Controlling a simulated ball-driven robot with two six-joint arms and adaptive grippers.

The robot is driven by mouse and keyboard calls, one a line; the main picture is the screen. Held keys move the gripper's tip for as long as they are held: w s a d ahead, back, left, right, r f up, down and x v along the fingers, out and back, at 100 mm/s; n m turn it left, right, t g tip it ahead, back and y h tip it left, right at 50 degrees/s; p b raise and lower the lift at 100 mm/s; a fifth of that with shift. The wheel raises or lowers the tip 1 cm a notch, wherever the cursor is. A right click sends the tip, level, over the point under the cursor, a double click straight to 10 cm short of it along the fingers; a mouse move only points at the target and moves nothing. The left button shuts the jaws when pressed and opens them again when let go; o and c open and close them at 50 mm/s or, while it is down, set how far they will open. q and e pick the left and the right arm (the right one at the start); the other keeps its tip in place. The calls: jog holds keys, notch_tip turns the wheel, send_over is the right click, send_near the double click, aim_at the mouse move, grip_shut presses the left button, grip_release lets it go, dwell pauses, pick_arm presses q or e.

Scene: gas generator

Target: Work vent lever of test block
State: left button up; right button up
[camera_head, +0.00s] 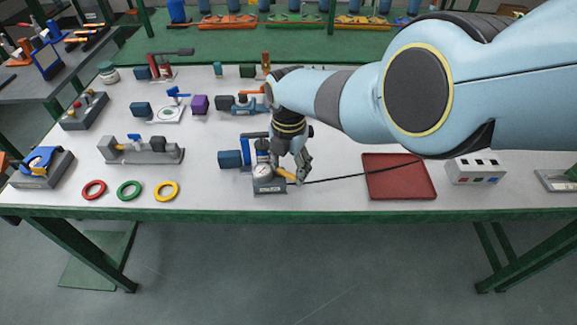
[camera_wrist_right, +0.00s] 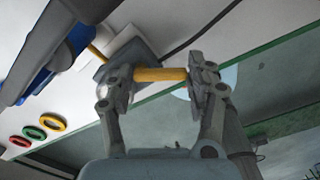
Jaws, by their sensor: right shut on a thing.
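The test block (camera_head: 268,187) is a grey block with a round white gauge (camera_head: 262,171) on top, near the table's front edge in the head view. Its yellow vent lever (camera_head: 285,174) sticks out to the right of the gauge. My right gripper (camera_head: 297,176) comes down from above and is shut on the lever. In the right wrist view the yellow lever (camera_wrist_right: 162,74) lies across between the two fingers of the right gripper (camera_wrist_right: 160,86), with the grey block (camera_wrist_right: 125,58) just behind. My left gripper is out of view.
A thin dark line runs right from the block to a red tray (camera_head: 410,187). A blue device (camera_head: 230,159) stands close to the block's left. Red (camera_head: 94,181), green (camera_head: 120,183) and yellow rings lie further left. Bare tabletop lies between the rings and the block.

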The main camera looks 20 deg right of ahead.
jog(key=o, duration=1.2)
